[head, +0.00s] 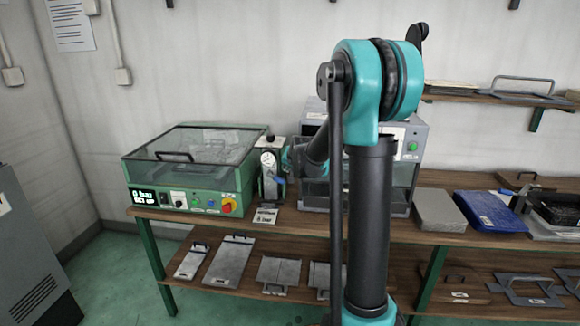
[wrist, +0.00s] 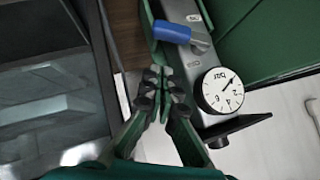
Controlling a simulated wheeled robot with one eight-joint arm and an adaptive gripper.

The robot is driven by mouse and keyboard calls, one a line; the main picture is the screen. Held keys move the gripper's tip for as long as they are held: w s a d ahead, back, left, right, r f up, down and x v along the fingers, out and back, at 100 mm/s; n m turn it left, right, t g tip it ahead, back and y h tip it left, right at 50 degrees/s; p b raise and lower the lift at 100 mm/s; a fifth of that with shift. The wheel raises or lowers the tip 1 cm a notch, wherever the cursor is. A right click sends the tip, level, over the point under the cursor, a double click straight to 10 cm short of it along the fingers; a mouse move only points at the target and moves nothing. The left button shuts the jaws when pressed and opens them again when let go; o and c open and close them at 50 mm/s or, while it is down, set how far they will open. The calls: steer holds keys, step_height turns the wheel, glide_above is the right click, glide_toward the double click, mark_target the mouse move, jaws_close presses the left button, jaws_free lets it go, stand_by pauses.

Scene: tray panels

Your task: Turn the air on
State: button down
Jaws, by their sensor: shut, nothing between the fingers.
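The air unit (head: 268,168) stands on the bench right of the green machine, with a round white gauge marked "bar" (wrist: 222,90) on it. A blue lever (wrist: 172,32) sits on the unit's grey body, beyond my fingertips in the wrist view; a small bit of it shows in the head view (head: 279,181). My gripper (wrist: 160,78) is shut and empty, its fingertips close to the lever with a small gap in the picture. In the head view my forearm hides most of the gripper. The green machine's display (head: 144,197) reads "0 bar" on its top line.
The green machine (head: 188,160) with a clear lid and a red knob (head: 228,206) stands left of the unit. A grey machine (head: 411,165) stands close on the right, partly behind my arm. A small label card (head: 265,216) lies at the bench's front. Trays fill the lower shelf.

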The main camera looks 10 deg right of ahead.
mark_target(276, 178)
steer(key=shift+w+a+f, duration=0.1)
steer(key=shift+a+f, duration=0.15)
steer(key=shift+f, duration=0.35)
steer(key=shift+w+a+f, duration=0.1)
steer(key=shift+a+f, duration=0.2)
steer(key=shift+f, duration=0.3)
steer(key=shift+w+a+f, duration=0.1)
steer(key=shift+a+f, duration=0.15)
steer(key=shift+f, duration=0.35)
